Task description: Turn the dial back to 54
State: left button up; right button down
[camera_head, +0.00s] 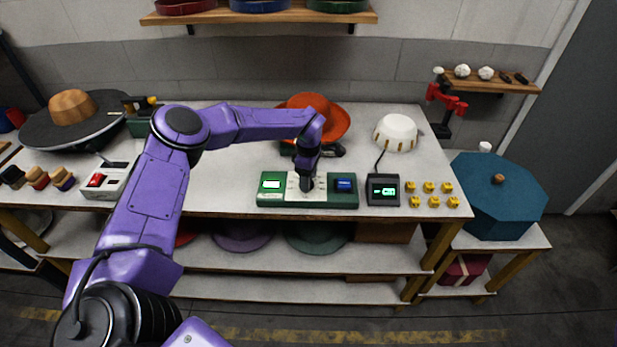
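A green control box (330,203) sits near the table's front edge. It has a pale panel in the middle, a small lit white screen (271,184) on its left and a blue button (345,184) on its right. My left gripper (307,185) points down over the middle panel, where it hides whatever is beneath it, so I cannot see the dial. Its fingers are dark and too small to tell open from shut, or whether they touch the dial. The number on the screen is unreadable. My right gripper is out of view.
A black display box (383,191) with green digits stands right of the control box, wired towards a white cap form (395,131). Several yellow pieces (433,202) lie further right. An orange hat (325,118) is behind my arm. A white device (107,182) with a red switch stands left.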

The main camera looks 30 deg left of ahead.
pick_arm(q)
jog(key=shift+c, duration=1.4)
